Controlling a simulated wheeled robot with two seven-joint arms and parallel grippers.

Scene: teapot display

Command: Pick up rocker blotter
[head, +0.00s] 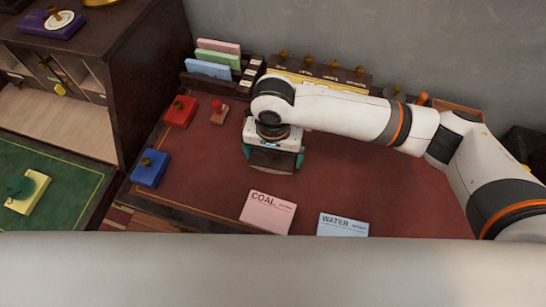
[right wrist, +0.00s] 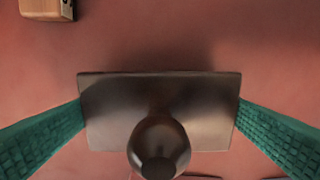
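The rocker blotter is most likely the dark brown block (head: 272,160) on the red desk top, under my right gripper (head: 273,157). In the right wrist view it shows as a brown rectangular plate (right wrist: 112,115) with a round dark knob (right wrist: 158,148). The green fingers of my right gripper (right wrist: 160,115) stand wide apart, one at each short side of the plate. Their tips meet its edges; I cannot tell whether they press on it. Whether its underside rests on the desk is hidden. My left gripper is not in view.
A small red-knobbed stamp (head: 218,112), a red box (head: 181,111) and a blue box (head: 150,168) lie left. A pink COAL card (head: 267,212) and blue WATER card (head: 342,225) lie in front. Card racks (head: 210,82) line the back. The desk's middle right is clear.

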